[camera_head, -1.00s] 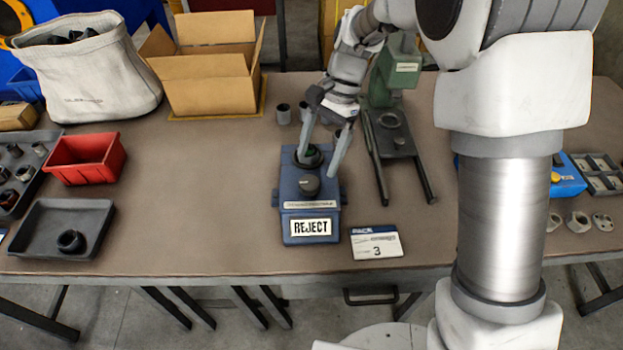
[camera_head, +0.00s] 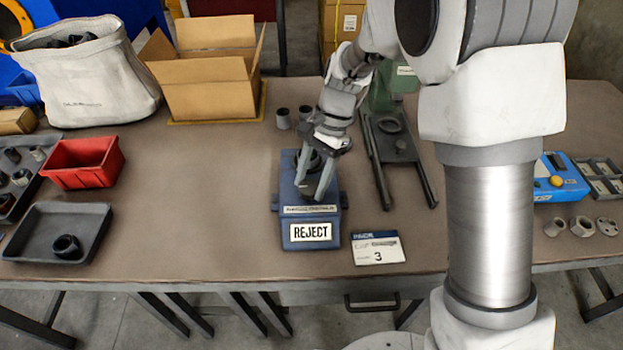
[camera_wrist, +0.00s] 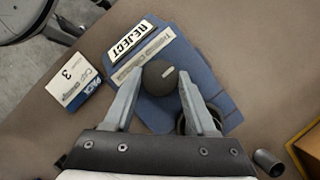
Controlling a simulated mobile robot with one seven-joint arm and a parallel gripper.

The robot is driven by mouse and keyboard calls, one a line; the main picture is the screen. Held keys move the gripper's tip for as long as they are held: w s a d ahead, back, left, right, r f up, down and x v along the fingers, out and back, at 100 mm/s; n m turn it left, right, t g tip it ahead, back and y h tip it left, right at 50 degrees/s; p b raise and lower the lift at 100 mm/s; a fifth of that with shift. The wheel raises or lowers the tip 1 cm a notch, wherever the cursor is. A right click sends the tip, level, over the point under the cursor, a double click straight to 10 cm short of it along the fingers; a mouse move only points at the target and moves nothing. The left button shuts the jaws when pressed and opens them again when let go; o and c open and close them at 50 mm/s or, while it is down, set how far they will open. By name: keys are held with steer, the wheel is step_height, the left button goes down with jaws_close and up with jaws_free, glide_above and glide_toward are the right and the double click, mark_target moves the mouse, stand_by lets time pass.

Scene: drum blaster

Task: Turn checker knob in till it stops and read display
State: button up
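The blue checker (camera_head: 318,222) stands on the table, and its display (camera_head: 311,232) reads REJECT. Its dark round knob (camera_head: 310,188) is partly hidden by my fingers in the head view. In the wrist view the knob (camera_wrist: 160,77) shows a pale mark on top. My gripper (camera_head: 310,192) reaches down over the checker from behind. The checker's round socket (camera_wrist: 200,119) is partly behind the right finger.
A card marked 3 (camera_head: 379,248) lies right of the checker. A green stand with a dark railed base (camera_head: 402,147) is behind right. A red bin (camera_head: 84,163), a dark tray (camera_head: 90,222) and a cardboard box (camera_head: 207,98) are left. Table between is clear.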

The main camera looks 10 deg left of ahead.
steer(key=c, duration=0.5)
steer(key=shift+a+r+n+h+p, duration=0.1)
steer(key=shift+r+n+h+p, duration=0.1)
steer(key=shift+n+p, duration=0.4)
steer(key=shift+r+n+h+p, duration=0.1)
steer(key=shift+n+h+p, duration=0.1)
steer(key=shift+n+p, duration=0.4)
steer(key=shift+f+n+g+h+p, duration=0.25)
steer(key=shift+n+g+h+p, duration=0.15)
steer(key=shift+n+p, duration=0.5)
steer(key=o, duration=1.3)
steer(key=shift+o, duration=0.2)
steer(key=p+v, duration=0.2)
steer(key=v, duration=1.5)
steer(key=shift+r, duration=0.2)
